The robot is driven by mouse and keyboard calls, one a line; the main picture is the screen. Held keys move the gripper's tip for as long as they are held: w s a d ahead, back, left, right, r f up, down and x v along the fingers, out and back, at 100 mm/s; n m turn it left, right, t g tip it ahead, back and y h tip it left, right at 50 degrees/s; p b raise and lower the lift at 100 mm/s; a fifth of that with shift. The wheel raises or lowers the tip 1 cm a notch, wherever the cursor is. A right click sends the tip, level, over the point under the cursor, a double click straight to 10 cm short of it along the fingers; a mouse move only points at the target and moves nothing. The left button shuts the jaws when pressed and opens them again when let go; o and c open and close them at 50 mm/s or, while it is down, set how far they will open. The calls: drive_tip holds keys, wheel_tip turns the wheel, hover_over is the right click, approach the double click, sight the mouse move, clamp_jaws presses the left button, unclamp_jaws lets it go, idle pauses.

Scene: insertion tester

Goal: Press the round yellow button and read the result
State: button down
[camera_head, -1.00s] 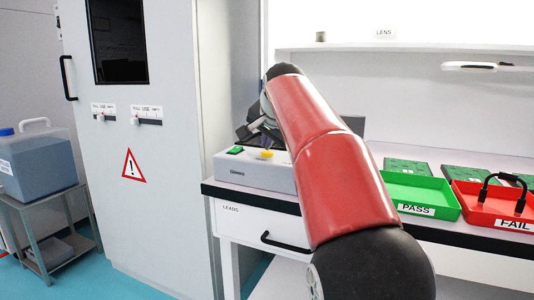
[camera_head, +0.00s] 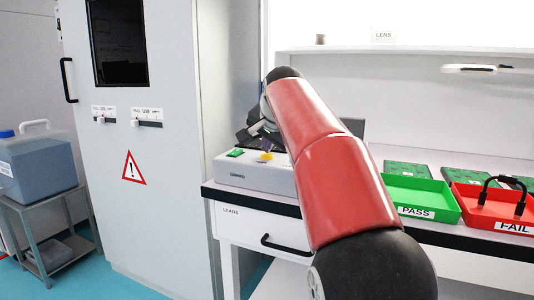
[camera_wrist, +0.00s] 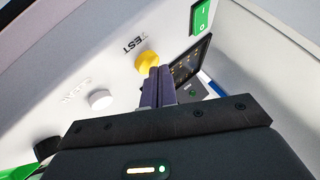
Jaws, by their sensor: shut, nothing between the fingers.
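The round yellow button (camera_wrist: 147,61) is on the pale tester panel (camera_wrist: 110,75), beside the printed word TEST in the wrist view. My gripper (camera_wrist: 160,72) is shut with nothing between its fingers. Its fingertips overlap the button's edge in the wrist view; I cannot tell whether they touch it. In the head view the yellow button (camera_head: 267,156) shows on top of the tester box (camera_head: 250,177), with my gripper (camera_head: 266,146) just above it. A small dark display (camera_wrist: 188,65) with faint orange dots is partly hidden behind the fingers; no result is readable.
A green rocker switch (camera_wrist: 202,16) and a white knob (camera_wrist: 101,99) share the panel. The green PASS tray (camera_head: 418,198) and red FAIL tray (camera_head: 496,212) stand right of my arm. Green circuit boards (camera_head: 405,168) lie behind. A tall cabinet (camera_head: 160,200) stands left.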

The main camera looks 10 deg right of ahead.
drive_tip(key=shift+r+p, duration=0.35)
drive_tip(key=shift+r, duration=0.2)
wheel_tip(320, 180, up, 5)
drive_tip(key=p, duration=0.5)
drive_tip(key=shift+r, duration=0.15)
idle(0.3)
drive_tip(key=n+g, duration=0.1)
drive_tip(key=n, duration=0.1)
approach(268, 156)
drive_tip(key=s+d+f, duration=0.2)
drive_tip(key=s, duration=0.1)
drive_tip(key=s+a+f+n+g, duration=0.1)
drive_tip(key=s+f+n, duration=0.2)
drive_tip(key=s+f, duration=0.8)
drive_tip(key=s+a+f+n+g, duration=0.1)
drive_tip(key=s+f+n, duration=0.3)
drive_tip(key=s+f, duration=0.6)
drive_tip(key=s, duration=0.6)
drive_tip(key=shift+f+g, duration=0.3)
drive_tip(key=shift+f, duration=0.1)
